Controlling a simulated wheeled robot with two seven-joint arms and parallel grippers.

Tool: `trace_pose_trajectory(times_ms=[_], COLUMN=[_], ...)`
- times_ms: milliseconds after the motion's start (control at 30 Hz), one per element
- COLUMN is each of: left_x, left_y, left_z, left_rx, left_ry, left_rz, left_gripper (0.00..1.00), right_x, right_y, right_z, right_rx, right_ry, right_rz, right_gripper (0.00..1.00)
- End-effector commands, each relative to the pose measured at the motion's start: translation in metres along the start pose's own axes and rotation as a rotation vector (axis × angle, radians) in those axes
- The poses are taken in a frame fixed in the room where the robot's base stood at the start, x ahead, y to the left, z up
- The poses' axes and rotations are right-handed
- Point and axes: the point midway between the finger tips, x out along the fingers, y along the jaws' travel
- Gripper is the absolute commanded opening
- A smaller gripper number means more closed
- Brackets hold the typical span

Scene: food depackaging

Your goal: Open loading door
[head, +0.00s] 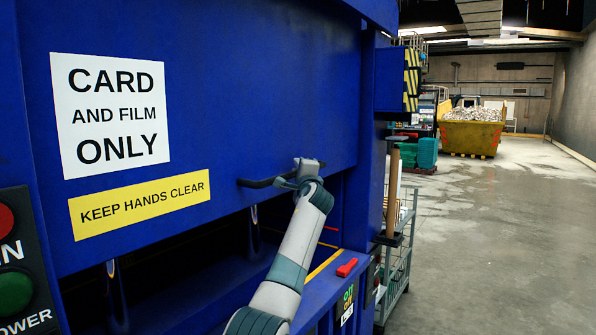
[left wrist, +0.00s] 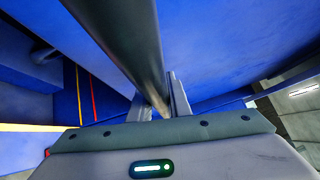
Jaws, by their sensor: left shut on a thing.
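The loading door (head: 260,90) is a blue panel on a large blue machine, with a white "CARD AND FILM ONLY" sign and a yellow "KEEP HANDS CLEAR" label. Its dark bar handle (head: 256,183) runs along the door's lower edge. My left gripper (head: 306,168) is shut on the handle near its right end. In the left wrist view the dark handle (left wrist: 125,40) passes between the fingers (left wrist: 160,100). A dark opening shows below the door's lower edge, so the door is at least partly raised. My right gripper is not in view.
A control panel with red and green buttons (head: 15,290) is at the left edge. A wire cage trolley (head: 397,265) stands to the right. A yellow skip (head: 470,136) stands far back. The floor at right is clear.

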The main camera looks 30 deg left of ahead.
Motion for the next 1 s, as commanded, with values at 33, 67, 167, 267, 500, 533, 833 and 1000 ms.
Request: trace_pose_trajectory(times_ms=[33, 67, 167, 267, 500, 533, 833, 1000], left_x=[0.0, 0.0, 0.0, 0.0, -0.003, -0.004, -0.027, -0.051], left_y=[-0.004, -0.004, -0.003, -0.001, 0.0, 0.0, 0.003, 0.004], left_z=[0.001, 0.001, 0.0, 0.0, -0.001, -0.001, -0.001, -0.002], left_rx=[-0.003, -0.003, -0.002, -0.001, -0.001, -0.002, -0.002, -0.003], left_ry=[0.0, 0.0, 0.0, 0.0, 0.001, 0.001, 0.001, 0.001], left_rz=[-0.005, -0.005, -0.004, -0.002, -0.002, -0.002, -0.003, -0.003], left_gripper=[0.0, 0.24, 0.24, 0.24, 0.24, 0.24, 0.24, 0.24], right_x=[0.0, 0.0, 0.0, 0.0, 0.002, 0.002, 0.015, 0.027], right_y=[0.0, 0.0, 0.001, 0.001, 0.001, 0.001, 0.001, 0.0], right_z=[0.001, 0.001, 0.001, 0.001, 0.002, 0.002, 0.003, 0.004], right_rx=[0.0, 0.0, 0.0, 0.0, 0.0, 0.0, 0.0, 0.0], right_ry=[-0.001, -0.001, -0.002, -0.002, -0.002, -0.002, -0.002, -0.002], right_rz=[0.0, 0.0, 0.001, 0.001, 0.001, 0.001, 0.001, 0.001], right_gripper=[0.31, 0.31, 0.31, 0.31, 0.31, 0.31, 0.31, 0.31])
